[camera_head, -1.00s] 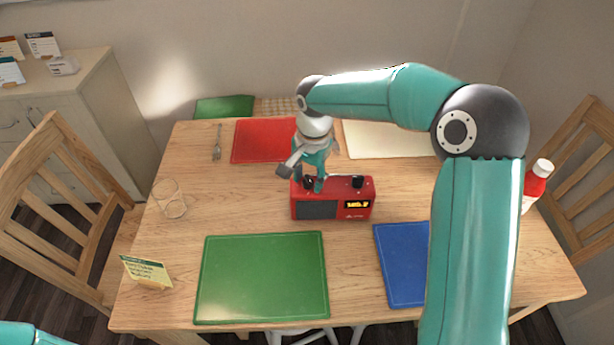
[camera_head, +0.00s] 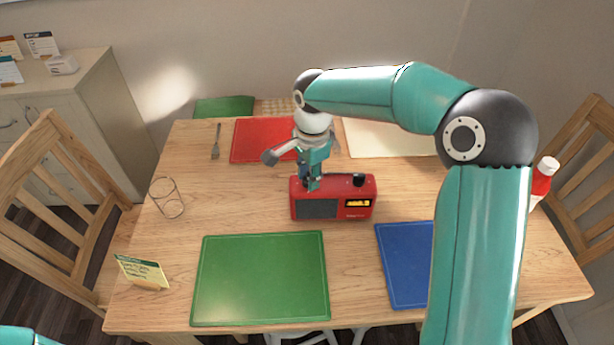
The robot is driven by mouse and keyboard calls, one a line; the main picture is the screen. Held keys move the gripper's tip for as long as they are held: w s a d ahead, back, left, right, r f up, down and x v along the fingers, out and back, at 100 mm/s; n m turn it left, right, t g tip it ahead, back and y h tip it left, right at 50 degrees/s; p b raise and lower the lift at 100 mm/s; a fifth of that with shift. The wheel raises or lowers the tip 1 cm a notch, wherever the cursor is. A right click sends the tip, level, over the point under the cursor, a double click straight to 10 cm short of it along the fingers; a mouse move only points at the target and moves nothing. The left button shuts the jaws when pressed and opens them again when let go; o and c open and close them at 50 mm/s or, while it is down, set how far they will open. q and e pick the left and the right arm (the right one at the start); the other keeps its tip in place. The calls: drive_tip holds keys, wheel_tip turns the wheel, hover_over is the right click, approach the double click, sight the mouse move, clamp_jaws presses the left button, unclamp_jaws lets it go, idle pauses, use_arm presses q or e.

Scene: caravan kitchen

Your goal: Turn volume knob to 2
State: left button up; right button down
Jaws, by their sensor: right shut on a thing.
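A red radio (camera_head: 333,198) stands upright near the middle of the table, with a dark speaker grille at its left and a lit display at its right. A black knob (camera_head: 359,180) sits on the right of its top. My right gripper (camera_head: 312,184) points down at the left of the radio's top, shut on the left knob there, which its fingers mostly hide. I cannot read any knob marking. Of my left arm only a teal piece shows at the bottom left corner; its gripper is out of view.
Green (camera_head: 262,278), blue (camera_head: 403,264) and red (camera_head: 262,141) mats lie around the radio. A glass (camera_head: 167,198) and a small card (camera_head: 143,271) stand at the left. A red bottle (camera_head: 541,183) stands at the right edge. My right arm spans the table's right side.

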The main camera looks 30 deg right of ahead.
drive_tip(key=c, duration=0.9)
unclamp_jaws()
drive_tip(key=shift+r, duration=0.1)
drive_tip(key=r, duration=1.1)
drive_tip(key=shift+s+r, duration=0.35)
